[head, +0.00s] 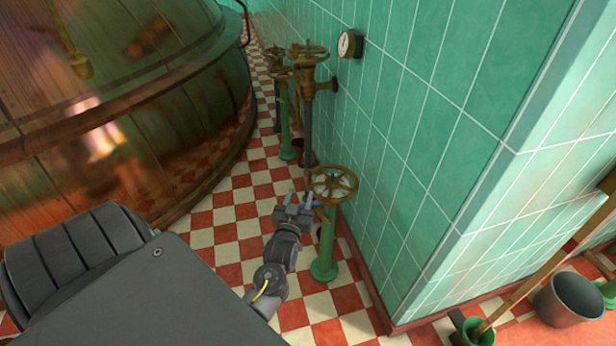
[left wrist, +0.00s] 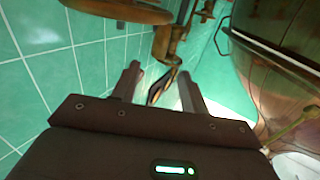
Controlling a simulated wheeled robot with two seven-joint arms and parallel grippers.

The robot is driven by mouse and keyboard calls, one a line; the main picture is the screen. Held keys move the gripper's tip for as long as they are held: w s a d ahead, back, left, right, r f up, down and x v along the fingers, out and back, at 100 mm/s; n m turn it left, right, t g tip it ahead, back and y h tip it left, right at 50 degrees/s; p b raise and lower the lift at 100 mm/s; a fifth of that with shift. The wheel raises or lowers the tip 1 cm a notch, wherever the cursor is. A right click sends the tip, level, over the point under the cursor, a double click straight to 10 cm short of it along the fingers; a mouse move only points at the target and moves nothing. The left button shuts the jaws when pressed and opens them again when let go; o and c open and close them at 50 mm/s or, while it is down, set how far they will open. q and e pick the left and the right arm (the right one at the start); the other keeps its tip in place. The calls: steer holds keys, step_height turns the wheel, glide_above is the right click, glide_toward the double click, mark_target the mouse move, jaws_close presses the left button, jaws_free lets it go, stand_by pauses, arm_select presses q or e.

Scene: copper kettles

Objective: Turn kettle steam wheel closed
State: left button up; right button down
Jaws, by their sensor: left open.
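The nearest steam wheel (head: 333,197) is a spoked brass handwheel on a green post (head: 326,240) beside the tiled wall. My left gripper (head: 298,199) is open and empty, just left of this wheel and close to its rim. In the left wrist view my gripper's two fingers (left wrist: 158,82) stand apart. A brass rim (left wrist: 120,11) crosses the top of that view, beyond the fingers; whether it is touched cannot be told. The big copper kettle (head: 130,90) fills the left of the head view. My right gripper is out of view.
The green tiled wall (head: 430,110) closes off the right side. A grey bucket (head: 568,299) stands at lower right. Checkered floor is clear between kettle and posts.

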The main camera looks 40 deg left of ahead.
mark_target(307, 177)
arm_select(q)
steer(key=x, duration=1)
steer(key=shift+w+a, duration=0.1)
steer(key=shift+w, duration=0.25)
jaws_close()
